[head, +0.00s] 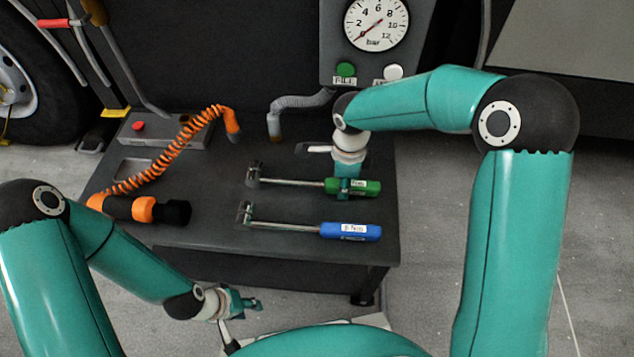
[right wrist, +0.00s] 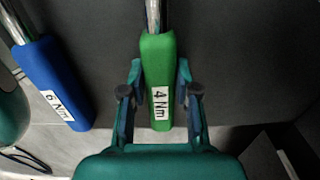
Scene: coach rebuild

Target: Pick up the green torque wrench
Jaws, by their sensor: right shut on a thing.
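The green torque wrench (head: 352,187) lies across the dark bench, its steel shaft and head pointing left in the head view. Its green handle (right wrist: 158,70) carries a "4 Nm" label in the right wrist view. My right gripper (head: 344,188) comes down on the handle from above. In the right wrist view its fingers (right wrist: 159,82) are on both sides of the handle, shut on it. I see no clear gap between wrench and bench. My left gripper (head: 248,303) is low in front of the bench, away from the wrenches; its finger opening is unclear.
A blue torque wrench (head: 350,231) lies parallel, nearer me; its handle also shows in the right wrist view (right wrist: 50,83), labelled "6 Nm". An orange-black tool (head: 140,209) with a coiled orange hose (head: 165,152) is at left. A gauge panel (head: 376,25) stands behind the bench (head: 215,232).

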